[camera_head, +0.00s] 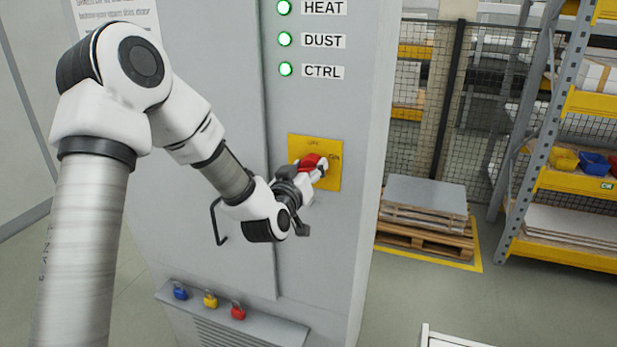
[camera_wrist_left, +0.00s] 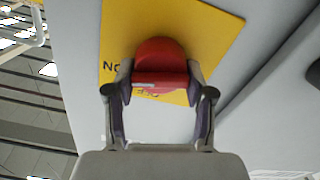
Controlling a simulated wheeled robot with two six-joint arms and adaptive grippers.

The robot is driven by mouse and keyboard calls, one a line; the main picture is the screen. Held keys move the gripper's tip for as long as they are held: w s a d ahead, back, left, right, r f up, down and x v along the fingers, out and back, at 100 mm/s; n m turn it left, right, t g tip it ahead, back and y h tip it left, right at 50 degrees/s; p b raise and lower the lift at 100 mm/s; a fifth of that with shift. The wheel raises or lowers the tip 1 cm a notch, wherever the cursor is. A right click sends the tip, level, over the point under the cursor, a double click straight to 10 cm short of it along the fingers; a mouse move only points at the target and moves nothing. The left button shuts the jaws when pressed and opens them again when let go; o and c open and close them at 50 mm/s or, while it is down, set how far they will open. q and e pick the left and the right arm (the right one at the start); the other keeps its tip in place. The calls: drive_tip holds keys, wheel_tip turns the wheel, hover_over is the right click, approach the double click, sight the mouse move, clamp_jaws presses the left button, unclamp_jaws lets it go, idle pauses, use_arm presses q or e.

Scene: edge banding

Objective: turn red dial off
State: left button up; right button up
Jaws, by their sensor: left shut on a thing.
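The red dial (camera_head: 309,161) sits on a yellow plate (camera_head: 331,181) on the front of the grey cabinet (camera_head: 230,110). My right gripper is not in view.
Three green lamps labelled HEAT (camera_head: 284,8), DUST (camera_head: 285,39) and CTRL (camera_head: 286,69) are lit above the plate. Blue, yellow and red padlocks (camera_head: 210,299) stand on a low ledge (camera_head: 265,325). A loaded pallet (camera_head: 425,233) and shelving (camera_head: 560,180) stand to the right.

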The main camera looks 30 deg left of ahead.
use_arm(q)
drive_tip(key=n+b, duration=1.1)
drive_tip(key=b, duration=0.2)
drive_tip(key=shift+a+f+n, duration=0.25)
drive_tip(key=shift+n, duration=0.15)
drive_tip(key=shift+n+b, duration=1)
drive_tip(key=shift+r+n+b, duration=0.2)
drive_tip(key=shift+n+b, duration=0.3)
drive_tip(key=shift+n, duration=0.1)
drive_tip(key=o, duration=1)
drive_tip(key=shift+o, duration=0.8)
drive_tip(key=shift+w+f, duration=0.1)
drive_tip(key=shift+f, duration=0.1)
